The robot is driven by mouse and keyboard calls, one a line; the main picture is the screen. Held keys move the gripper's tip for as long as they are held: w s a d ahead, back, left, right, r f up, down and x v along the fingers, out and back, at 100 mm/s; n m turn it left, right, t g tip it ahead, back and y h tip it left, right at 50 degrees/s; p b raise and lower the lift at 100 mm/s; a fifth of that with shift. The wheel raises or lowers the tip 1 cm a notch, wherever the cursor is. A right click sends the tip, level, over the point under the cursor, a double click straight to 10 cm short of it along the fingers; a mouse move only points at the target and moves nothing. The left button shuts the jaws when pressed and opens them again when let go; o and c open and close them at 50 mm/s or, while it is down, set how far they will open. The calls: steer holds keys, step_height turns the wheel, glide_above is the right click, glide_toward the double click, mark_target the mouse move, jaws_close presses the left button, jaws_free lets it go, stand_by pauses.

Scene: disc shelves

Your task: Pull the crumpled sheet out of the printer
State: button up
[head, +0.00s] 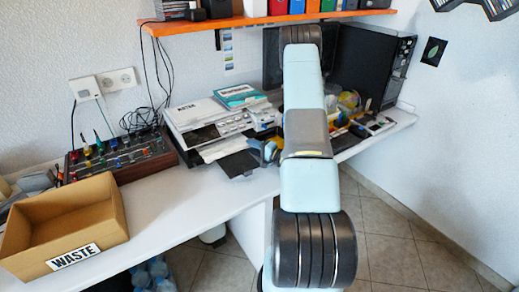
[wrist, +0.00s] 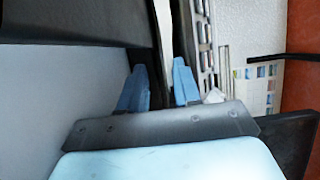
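The white and grey printer (head: 205,120) stands on the desk. The crumpled white sheet (head: 222,148) sticks out of its front, above the dark output tray (head: 240,164). My gripper (head: 268,151) is at the right of the tray and sheet, low over the desk. In the wrist view my gripper's two blue fingers (wrist: 160,86) stand apart, and I see nothing clearly held between them. Dark and pale edges lie beyond the fingertips; I cannot tell whether one is the sheet. My arm hides part of the desk.
A cardboard box labelled WASTE (head: 110,215) stands at the desk's left front. A control panel with coloured knobs (head: 118,155) sits between it and the printer. A teal-covered book (head: 240,95) lies on the printer. An orange shelf (head: 250,20) hangs above. The front desk strip is clear.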

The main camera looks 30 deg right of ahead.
steer(key=shift+w, duration=0.15)
jaws_close()
stand_by(0.4)
steer(key=shift+s+d+r, duration=0.1)
steer(key=shift+s, duration=1.95)
steer(key=shift+s+r, duration=0.1)
steer(key=shift+s, duration=1.9)
